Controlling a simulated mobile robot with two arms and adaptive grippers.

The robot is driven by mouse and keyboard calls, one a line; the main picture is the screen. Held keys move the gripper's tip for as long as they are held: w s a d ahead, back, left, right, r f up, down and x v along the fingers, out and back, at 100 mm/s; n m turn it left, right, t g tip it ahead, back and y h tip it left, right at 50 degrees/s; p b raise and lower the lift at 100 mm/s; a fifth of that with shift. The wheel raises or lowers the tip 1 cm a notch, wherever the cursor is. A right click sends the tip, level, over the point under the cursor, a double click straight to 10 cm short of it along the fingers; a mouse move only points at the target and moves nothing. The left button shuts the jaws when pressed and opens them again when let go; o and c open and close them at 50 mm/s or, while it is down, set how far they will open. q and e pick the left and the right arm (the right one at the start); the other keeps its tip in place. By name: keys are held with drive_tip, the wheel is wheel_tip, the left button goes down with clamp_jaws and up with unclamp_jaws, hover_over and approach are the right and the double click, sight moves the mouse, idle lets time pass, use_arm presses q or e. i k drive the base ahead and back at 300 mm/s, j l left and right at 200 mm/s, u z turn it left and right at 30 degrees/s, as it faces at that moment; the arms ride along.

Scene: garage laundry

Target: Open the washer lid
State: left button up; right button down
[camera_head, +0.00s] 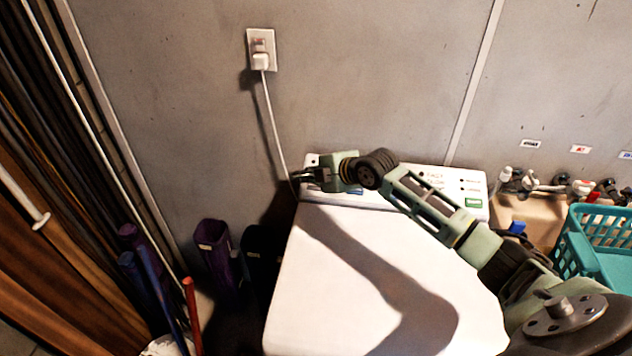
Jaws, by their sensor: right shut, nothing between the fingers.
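The washer is white, with its flat lid (352,270) lying closed in the lower middle of the head view. Its control panel (474,186) runs along the back edge against the wall. My right arm reaches in from the lower right across the washer. My right gripper (300,175) is shut and empty at the panel's left end, near the back left corner of the lid. I cannot tell whether its fingertips touch the washer. The arm hides much of the panel and casts a shadow on the lid. My left gripper is not in view.
A teal basket (597,247) stands at the right, below water taps (550,185). Purple containers (215,250) and several upright poles stand left of the washer. A white cord (268,110) hangs from the wall outlet (261,42) down behind the washer.

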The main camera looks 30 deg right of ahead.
sight(350, 282)
drive_tip(key=k+j, duration=1.2)
drive_tip(key=j, duration=0.15)
